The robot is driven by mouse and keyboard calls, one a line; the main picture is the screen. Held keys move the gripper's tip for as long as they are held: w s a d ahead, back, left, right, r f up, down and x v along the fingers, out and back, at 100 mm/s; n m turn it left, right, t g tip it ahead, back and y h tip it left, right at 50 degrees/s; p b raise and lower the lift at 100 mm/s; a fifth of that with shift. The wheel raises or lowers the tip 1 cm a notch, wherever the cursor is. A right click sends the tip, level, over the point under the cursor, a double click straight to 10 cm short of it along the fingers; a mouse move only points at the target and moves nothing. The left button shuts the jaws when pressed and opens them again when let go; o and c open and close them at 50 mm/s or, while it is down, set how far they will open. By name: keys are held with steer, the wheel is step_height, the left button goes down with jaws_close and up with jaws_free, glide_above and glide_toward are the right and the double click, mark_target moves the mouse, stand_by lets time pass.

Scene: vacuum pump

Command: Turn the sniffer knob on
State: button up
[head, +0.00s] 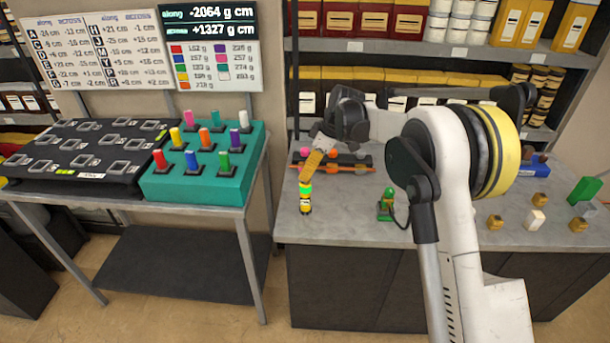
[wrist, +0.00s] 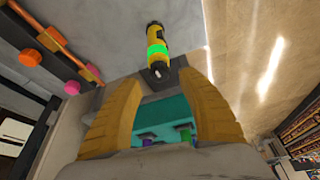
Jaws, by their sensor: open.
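A slim yellow and black tool with a bright green band (head: 305,205), which looks like the sniffer, is on the grey counter near its front left edge. It also shows in the wrist view (wrist: 157,50), just beyond my fingertips. A small dark and pale end of it faces my gripper; I cannot tell for certain which part is the knob. My gripper (wrist: 160,86) is open, its two orange-yellow fingers apart with nothing between them. In the head view my gripper (head: 312,165) is just behind and above the tool; whether they touch is unclear.
An orange bar with round knobs (head: 335,168) lies behind on the counter. A small green device with a dark cord (head: 387,206) stands to the right. Several brass and white blocks (head: 536,219) lie farther right. A teal peg tray (head: 202,184) is on the left table.

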steer(key=v, duration=0.9)
steer(key=shift+d, duration=0.15)
steer(key=s+d+r+m+t+h+b, duration=0.1)
steer(key=s+d+r+m, duration=0.2)
steer(key=s, duration=0.4)
steer(key=s+d+r+m+t+b, duration=0.1)
steer(key=s+d+r+m, duration=0.1)
steer(key=s+d+m, duration=0.3)
steer(key=s+d+r+t+h+b, duration=0.1)
steer(key=s+d+r+t, duration=0.15)
steer(key=s, duration=0.55)
steer(key=s+d+f+m+t+h, duration=0.1)
steer(key=s+d+f+m, duration=0.2)
steer(key=s, duration=0.6)
steer(key=s+d+f+m+h+b, duration=0.1)
steer(key=s+d+f+m, duration=0.2)
steer(key=s+f, duration=0.3)
steer(key=s+m, duration=0.1)
steer(key=s, duration=0.2)
steer(key=shift+d+t+b, duration=0.3)
steer(key=shift+d+t, duration=0.05)
steer(key=shift+d, duration=0.05)
